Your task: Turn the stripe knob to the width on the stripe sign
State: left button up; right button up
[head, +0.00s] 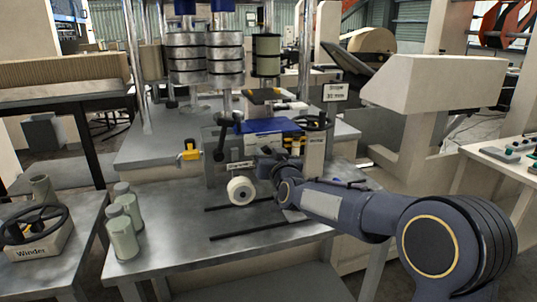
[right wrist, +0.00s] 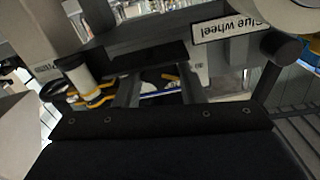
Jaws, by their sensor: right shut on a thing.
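The stripe sign (head: 335,92) stands on a post at the back right of the machine. Its small dark text seems to read "Stripe" above a width in mm, but I cannot read the number surely. My right gripper (head: 266,168) reaches in from the right, at the machine's front beside the glue wheel. In the right wrist view its two fingers (right wrist: 158,92) point at the machine's front and are shut on what appears to be the stripe knob. The knob is mostly hidden by the gripper, and its setting cannot be read. My left gripper is not in view.
A white glue wheel (head: 241,190) sits left of my right gripper, under its "Glue wheel" label (right wrist: 230,33). A yellow handle (head: 190,152) and a black handwheel (head: 314,122) flank the machine. Two pale green cylinders (head: 122,235) stand front left.

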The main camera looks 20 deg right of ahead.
jog(key=shift+f, duration=0.1)
jog(key=o, duration=1)
jog(key=s, duration=0.7)
jog(key=shift+s, duration=0.4)
jog(key=shift+d, duration=0.15)
jog(key=s+f+g+y, duration=0.1)
jog(key=s+f+g, duration=0.4)
jog(key=s, duration=0.8)
jog(key=s+f+g+y, duration=0.1)
jog(key=s+f+g, duration=0.2)
jog(key=s+f, duration=0.65)
jog(key=s+f+g+y, duration=0.1)
jog(key=s+f+g, duration=0.3)
jog(key=s, duration=1.1)
notch_tip(320, 180, up, 15)
jog(key=p, duration=1.4)
jog(key=shift+w+f, duration=0.15)
jog(key=shift+w, duration=0.1)
